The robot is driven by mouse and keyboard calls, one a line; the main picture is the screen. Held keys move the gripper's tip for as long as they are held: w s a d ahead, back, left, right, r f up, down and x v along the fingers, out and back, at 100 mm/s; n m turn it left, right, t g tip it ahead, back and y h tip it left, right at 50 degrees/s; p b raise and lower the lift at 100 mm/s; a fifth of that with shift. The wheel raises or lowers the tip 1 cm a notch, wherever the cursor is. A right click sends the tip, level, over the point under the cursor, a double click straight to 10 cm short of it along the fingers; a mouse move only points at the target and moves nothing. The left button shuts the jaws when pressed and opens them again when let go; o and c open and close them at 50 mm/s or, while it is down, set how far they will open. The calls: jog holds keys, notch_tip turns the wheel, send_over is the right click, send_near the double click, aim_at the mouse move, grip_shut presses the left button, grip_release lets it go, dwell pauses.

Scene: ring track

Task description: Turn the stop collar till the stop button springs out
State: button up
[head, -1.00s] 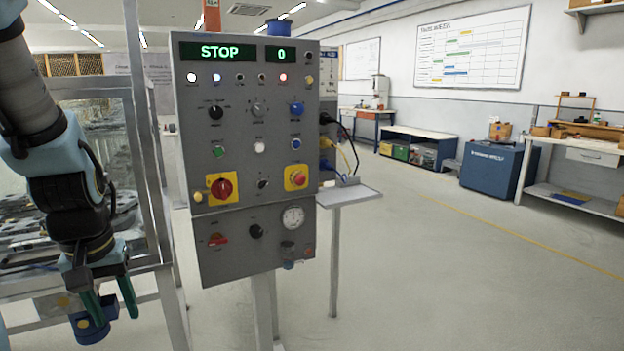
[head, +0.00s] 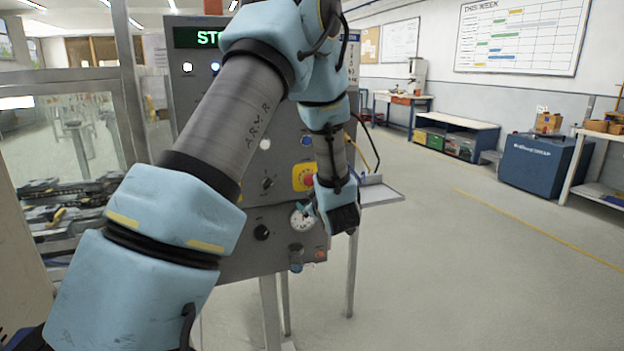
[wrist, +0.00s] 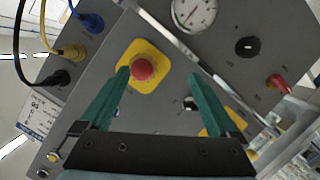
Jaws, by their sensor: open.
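The stop button (wrist: 143,68) is a red mushroom head on a yellow plate (wrist: 157,83) on the grey panel. In the wrist view, it lies between the tips of my open gripper (wrist: 158,74), much closer to the left finger. Whether the fingertips reach its depth or touch it I cannot tell. The stop collar cannot be made out separately from the red head. In the head view, the yellow plate (head: 299,176) and the button's red edge (head: 308,181) show behind my forearm, with my gripper (head: 309,212) just below. My gripper holds nothing.
A gauge (wrist: 194,12), a black knob (wrist: 246,46) and a red switch (wrist: 277,83) sit nearby on the panel. Blue, yellow and black cable plugs (wrist: 75,52) stick out at the panel's side.

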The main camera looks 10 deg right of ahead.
aim_at(311, 182)
jog(key=w+t+p, duration=0.1)
jog(key=w, duration=0.1)
jog(key=w+d+n+t+y+p, duration=0.1)
jog(key=w, duration=0.2)
jog(key=w+r+n+y+p, duration=0.1)
jog(key=w+p, duration=0.1)
jog(key=w, duration=0.1)
jog(key=shift+w+d+t, duration=0.2)
jog(key=shift+t, duration=0.2)
jog(key=shift+c, duration=0.3)
jog(key=c, duration=1.3)
